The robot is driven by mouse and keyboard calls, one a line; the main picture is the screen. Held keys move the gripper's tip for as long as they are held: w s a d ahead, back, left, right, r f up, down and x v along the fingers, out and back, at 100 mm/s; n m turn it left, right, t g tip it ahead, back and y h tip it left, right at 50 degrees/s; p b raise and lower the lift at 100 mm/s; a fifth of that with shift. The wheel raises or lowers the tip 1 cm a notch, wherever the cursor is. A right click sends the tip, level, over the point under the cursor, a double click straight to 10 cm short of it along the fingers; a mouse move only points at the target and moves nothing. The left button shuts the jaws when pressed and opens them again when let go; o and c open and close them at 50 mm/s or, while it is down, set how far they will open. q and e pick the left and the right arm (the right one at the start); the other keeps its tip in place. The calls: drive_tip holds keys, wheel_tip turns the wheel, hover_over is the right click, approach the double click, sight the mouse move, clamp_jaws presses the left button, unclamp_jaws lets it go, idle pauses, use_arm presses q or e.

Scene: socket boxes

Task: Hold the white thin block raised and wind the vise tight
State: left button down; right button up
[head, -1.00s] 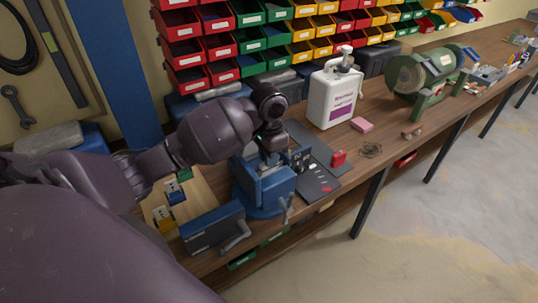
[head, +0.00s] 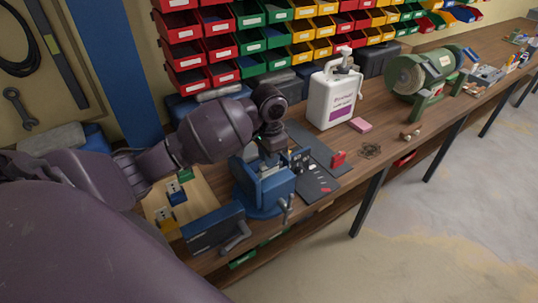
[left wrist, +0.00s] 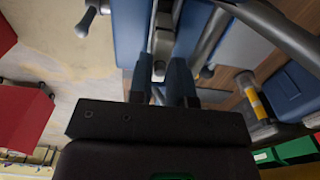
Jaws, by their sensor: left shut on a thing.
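The blue vise (head: 252,186) stands on the workbench, its grey handle (head: 287,208) at its front right. My left gripper (head: 271,150) points down over the vise jaws; its fingertips are hidden in the head view. In the left wrist view my two blue-grey fingers (left wrist: 164,85) reach down between blue vise parts (left wrist: 131,35). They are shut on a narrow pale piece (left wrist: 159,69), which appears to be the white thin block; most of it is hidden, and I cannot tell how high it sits. My right gripper is not in view.
A dark mat (head: 319,182) with small parts lies to the right. A white pump bottle (head: 325,98) and pink block (head: 361,125) stand behind.

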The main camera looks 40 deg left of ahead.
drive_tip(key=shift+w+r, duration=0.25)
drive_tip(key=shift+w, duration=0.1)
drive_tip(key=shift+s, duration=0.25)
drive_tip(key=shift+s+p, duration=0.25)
drive_tip(key=shift+p, duration=0.05)
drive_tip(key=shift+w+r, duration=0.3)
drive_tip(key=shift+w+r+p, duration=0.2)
drive_tip(key=shift+p, duration=0.1)
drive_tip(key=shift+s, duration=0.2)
idle(0.3)
